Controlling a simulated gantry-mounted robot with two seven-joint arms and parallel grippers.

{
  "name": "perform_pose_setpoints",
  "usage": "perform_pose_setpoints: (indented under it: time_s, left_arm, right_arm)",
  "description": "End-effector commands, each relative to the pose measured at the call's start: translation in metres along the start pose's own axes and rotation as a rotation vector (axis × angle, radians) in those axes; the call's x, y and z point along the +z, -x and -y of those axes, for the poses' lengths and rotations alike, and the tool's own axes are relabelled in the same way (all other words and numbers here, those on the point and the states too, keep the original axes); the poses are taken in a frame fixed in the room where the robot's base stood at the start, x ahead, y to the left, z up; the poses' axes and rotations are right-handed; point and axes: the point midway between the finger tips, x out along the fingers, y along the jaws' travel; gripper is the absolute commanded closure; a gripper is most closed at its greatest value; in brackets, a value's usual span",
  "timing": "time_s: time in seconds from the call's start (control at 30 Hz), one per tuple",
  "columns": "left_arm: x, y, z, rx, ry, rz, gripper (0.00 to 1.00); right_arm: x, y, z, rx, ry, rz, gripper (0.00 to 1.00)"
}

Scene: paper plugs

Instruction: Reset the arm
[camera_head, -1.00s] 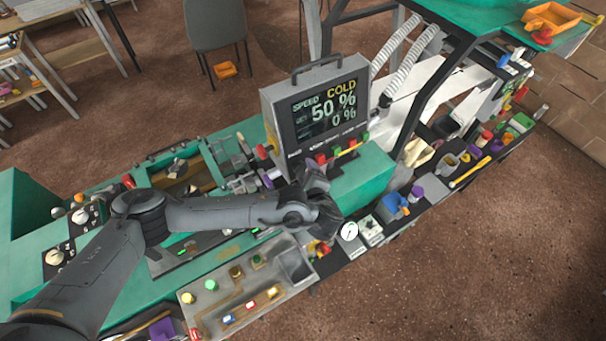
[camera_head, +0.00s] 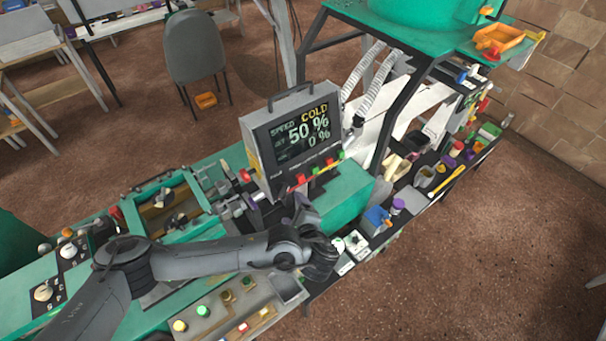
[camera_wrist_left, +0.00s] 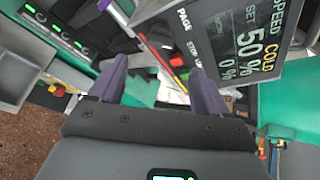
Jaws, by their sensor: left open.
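My left arm reaches in from the left in the head view, over the green machine bench. My left gripper (camera_head: 312,225) is in front of the display box (camera_head: 292,138), near its lower edge. In the left wrist view its two purple-grey fingers (camera_wrist_left: 155,88) stand apart with nothing between them. The display reads COLD, SPEED 50 % and 0 %, and it also shows in the wrist view (camera_wrist_left: 245,40), right of the fingers. My right gripper is in neither view.
A button panel (camera_head: 230,308) lies below my left arm. A shelf with a blue item (camera_head: 377,217), a grey cup (camera_head: 425,177) and a yellow tool (camera_head: 447,183) runs to the right. A grey chair (camera_head: 195,50) stands behind. The brown floor at lower right is clear.

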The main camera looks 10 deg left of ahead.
Motion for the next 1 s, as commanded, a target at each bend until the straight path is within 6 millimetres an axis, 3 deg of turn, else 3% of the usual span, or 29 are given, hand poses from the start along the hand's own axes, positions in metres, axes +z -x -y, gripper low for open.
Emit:
perform_pose_setpoints:
  time_s: [0.17,0.27,0.37,0.47,0.6,0.8,1.0]
  left_arm:
    - [-0.004,0.000,-0.013,0.018,-0.011,-0.006,0.23]
    - [-0.013,0.003,-0.040,0.056,-0.033,-0.021,0.23]
    - [-0.029,0.014,-0.085,0.125,-0.062,-0.053,0.23]
    - [-0.050,0.037,-0.141,0.237,-0.067,-0.110,0.23]
    - [-0.074,0.089,-0.202,0.422,0.000,-0.212,0.23]
    - [-0.085,0.161,-0.253,0.700,0.210,-0.319,0.23]
    - [-0.061,0.203,-0.277,0.963,0.522,-0.321,0.23]
  right_arm:
    - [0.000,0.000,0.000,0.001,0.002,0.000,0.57]
    - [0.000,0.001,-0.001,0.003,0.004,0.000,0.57]
    - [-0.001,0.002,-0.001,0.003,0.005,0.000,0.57]
    - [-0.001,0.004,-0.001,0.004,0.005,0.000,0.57]
    - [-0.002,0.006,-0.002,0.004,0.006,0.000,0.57]
    - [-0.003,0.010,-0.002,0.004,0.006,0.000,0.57]
    - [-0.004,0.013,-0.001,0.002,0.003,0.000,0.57]
